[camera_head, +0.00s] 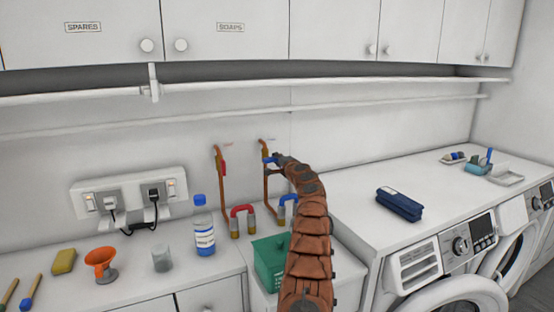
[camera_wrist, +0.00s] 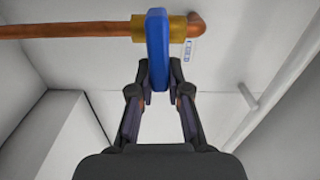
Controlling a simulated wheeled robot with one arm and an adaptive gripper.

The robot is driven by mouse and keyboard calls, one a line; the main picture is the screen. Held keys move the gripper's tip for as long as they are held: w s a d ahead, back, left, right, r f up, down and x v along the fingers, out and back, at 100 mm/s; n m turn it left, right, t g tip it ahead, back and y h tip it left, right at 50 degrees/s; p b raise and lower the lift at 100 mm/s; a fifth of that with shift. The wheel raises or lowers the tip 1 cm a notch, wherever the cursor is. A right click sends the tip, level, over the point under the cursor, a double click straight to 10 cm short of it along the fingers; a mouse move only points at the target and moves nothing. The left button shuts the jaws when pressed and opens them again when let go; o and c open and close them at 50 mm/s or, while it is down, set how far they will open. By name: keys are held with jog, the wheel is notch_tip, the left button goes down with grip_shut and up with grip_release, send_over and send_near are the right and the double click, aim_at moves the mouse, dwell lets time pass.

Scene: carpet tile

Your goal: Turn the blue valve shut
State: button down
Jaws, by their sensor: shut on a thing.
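The blue valve handle (camera_wrist: 158,50) sits on a brass fitting (camera_wrist: 178,28) on a copper pipe (camera_wrist: 70,29). In the wrist view the handle appears to lie across the pipe. My gripper (camera_wrist: 160,95) is shut on the handle's near end, one finger on each side. In the head view the blue valve (camera_head: 265,151) is at the top of the right copper pipe on the back wall. My gripper (camera_head: 277,158) reaches it from the right and partly hides it.
A red valve (camera_head: 223,167) is on the left pipe. Below are a red hose bend (camera_head: 243,211) and a blue one, partly hidden by my arm. A rail (camera_head: 230,85) runs above.

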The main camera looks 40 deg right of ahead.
jog(key=shift+f+m, duration=0.1)
jog(key=shift+m, duration=0.3)
jog(key=c, duration=1.1)
grip_release()
jog(key=shift+s+a, duration=0.1)
jog(key=shift+s, duration=0.05)
jog(key=shift+v, duration=3.6)
